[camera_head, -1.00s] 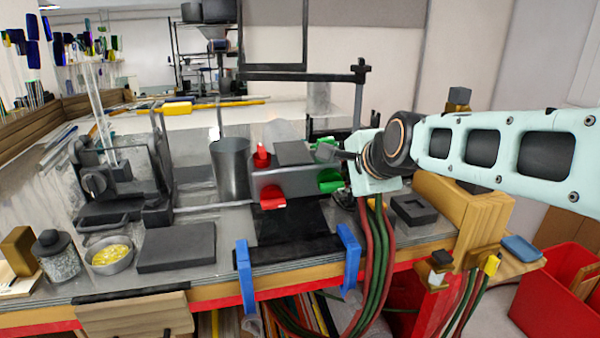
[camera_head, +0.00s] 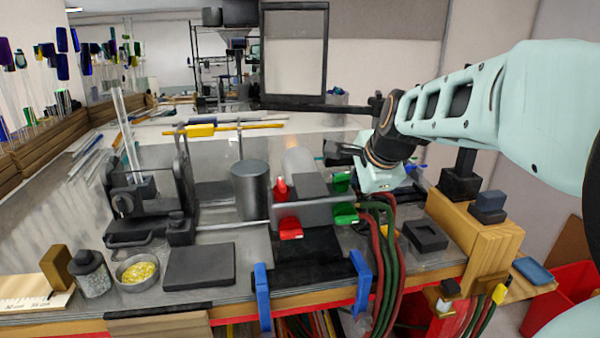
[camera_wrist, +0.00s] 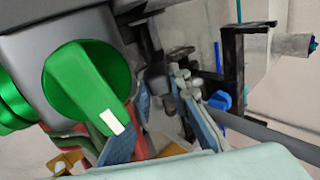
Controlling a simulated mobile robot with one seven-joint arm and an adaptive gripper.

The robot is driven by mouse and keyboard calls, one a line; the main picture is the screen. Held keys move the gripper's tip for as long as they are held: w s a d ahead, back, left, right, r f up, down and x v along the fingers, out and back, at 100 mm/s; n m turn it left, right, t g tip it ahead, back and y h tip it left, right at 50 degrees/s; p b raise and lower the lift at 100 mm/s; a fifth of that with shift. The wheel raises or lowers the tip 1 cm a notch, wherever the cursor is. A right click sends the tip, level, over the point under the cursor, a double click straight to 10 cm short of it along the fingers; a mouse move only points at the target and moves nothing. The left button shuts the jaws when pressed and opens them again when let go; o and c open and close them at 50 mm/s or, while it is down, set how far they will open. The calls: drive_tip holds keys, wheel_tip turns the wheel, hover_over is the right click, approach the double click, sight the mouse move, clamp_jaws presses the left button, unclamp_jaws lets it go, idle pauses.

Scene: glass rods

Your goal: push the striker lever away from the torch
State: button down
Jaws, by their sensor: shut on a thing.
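The torch (camera_head: 312,210) is a grey block on the bench with red and green knobs. A large green knob (camera_wrist: 88,80) fills the left of the wrist view, in front of the grey torch housing (camera_wrist: 60,22). My gripper (camera_head: 345,150) is at the right rear of the torch in the head view. In the wrist view its fingers (camera_wrist: 165,100) are close about a dark part that appears to be the striker lever (camera_wrist: 158,78). My wrist and fingers hide most of that part, and its exact outline is unclear.
Red and green hoses (camera_head: 390,240) hang below my wrist over the bench edge. A dark cup (camera_head: 251,190) stands left of the torch. Blue clamps (camera_head: 262,295) hold the front edge. A wooden block (camera_head: 475,235) is at the right. A black frame (camera_wrist: 232,70) stands beyond my fingers.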

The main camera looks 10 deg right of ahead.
drive_tip(key=shift+w+d+r+g+p, duration=0.1)
drive_tip(key=shift+w+r+g+p, duration=1)
drive_tip(key=shift+p, duration=1.5)
drive_tip(key=shift+w+f+g+p, duration=0.15)
drive_tip(key=shift+f+g+p, duration=0.2)
drive_tip(key=shift+p, duration=0.3)
drive_tip(key=shift+w, duration=0.1)
drive_tip(key=c, duration=1.8)
unclamp_jaws()
drive_tip(key=v, duration=1.2)
drive_tip(key=shift+r, duration=0.1)
